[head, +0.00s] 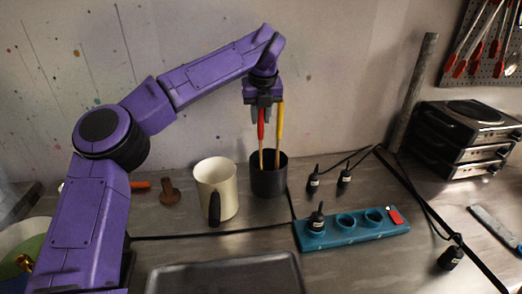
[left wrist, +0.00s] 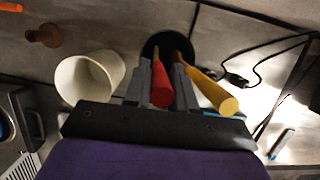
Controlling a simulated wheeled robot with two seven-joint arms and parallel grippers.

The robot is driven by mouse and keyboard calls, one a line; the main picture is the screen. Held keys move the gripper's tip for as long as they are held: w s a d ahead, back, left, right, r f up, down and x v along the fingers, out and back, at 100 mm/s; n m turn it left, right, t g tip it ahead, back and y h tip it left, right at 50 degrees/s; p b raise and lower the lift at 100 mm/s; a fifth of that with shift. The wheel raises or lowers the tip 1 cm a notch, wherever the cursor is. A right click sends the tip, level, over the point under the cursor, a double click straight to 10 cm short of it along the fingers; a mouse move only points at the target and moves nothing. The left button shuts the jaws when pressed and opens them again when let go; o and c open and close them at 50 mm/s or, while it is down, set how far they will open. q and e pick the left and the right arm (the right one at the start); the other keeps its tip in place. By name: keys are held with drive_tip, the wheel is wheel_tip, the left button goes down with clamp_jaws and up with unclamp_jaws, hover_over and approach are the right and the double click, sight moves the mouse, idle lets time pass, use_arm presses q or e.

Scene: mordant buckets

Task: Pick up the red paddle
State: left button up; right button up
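The red paddle (head: 261,125) stands upright in a black cup (head: 268,182), its thin shaft going down inside. A yellow paddle (head: 280,120) stands to its right in the same cup. My left gripper (head: 261,115) points down over the cup, its fingers on either side of the red handle. In the left wrist view the red handle (left wrist: 161,88) lies between the two fingers and the yellow handle (left wrist: 215,92) is outside the right finger. Whether the fingers press on the red handle is unclear. The paddles' lower ends are hidden in the cup. My right gripper is out of view.
A cream mug (head: 215,185) stands close left of the cup. A grey tray (head: 225,275) is in front. Stacked hotplates (head: 465,135) stand at the right.

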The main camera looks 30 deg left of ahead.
use_arm(q)
clamp_jaws()
wheel_tip(320, 180, up, 28)
drive_tip(key=p, duration=1.6)
